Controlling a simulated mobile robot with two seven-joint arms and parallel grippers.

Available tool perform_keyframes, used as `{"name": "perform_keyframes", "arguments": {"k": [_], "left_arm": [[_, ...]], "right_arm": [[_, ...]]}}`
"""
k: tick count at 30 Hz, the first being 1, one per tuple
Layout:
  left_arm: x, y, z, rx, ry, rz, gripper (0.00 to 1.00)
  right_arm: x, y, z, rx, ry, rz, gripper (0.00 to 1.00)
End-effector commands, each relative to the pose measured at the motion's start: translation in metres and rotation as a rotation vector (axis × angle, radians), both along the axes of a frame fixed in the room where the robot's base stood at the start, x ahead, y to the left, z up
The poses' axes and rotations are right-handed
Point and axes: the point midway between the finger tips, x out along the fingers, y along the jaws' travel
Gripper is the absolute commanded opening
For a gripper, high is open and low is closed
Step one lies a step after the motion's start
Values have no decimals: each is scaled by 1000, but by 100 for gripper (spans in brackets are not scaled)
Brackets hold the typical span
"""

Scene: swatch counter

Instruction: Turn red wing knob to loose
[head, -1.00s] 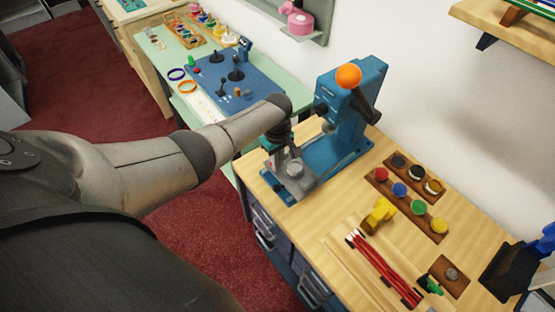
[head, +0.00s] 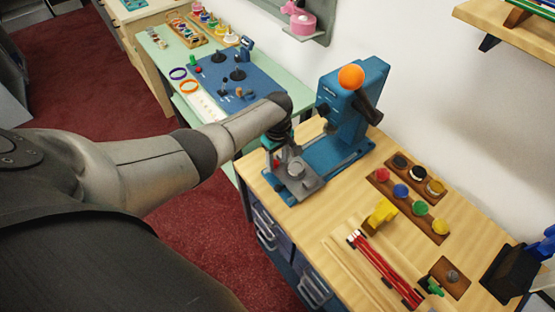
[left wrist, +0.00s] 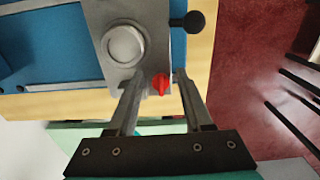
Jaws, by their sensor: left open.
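The red wing knob (left wrist: 160,84) sits on the grey slide plate (left wrist: 152,60) of a blue press, beside a round silver disc (left wrist: 124,45). In the left wrist view the knob lies between the tips of my left gripper (left wrist: 160,80), with gaps on both sides. The fingers are open. In the head view my left gripper (head: 279,146) hangs over the near-left end of the blue press (head: 340,110), and a small bit of the red knob (head: 277,162) shows by it. My right gripper is not in view.
A black ball knob (left wrist: 194,22) projects from the press's side. The press has an orange ball (head: 351,77) on a black lever. Colored pots in wooden holders (head: 440,228), a yellow object (head: 381,214) and red pencils (head: 386,270) lie to the right on the wooden counter.

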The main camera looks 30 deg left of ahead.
Motion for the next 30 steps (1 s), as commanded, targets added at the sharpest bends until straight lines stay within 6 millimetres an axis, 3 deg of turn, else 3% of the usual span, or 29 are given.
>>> {"name": "perform_keyframes", "arguments": {"k": [8,20,30], "left_arm": [[-1,-1,10,-3,1,-2,51],[-1,-1,80,-1,-2,-2,51],[0,-1,138,0,-2,0,51]], "right_arm": [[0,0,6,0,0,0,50],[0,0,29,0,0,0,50],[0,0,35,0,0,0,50]]}}
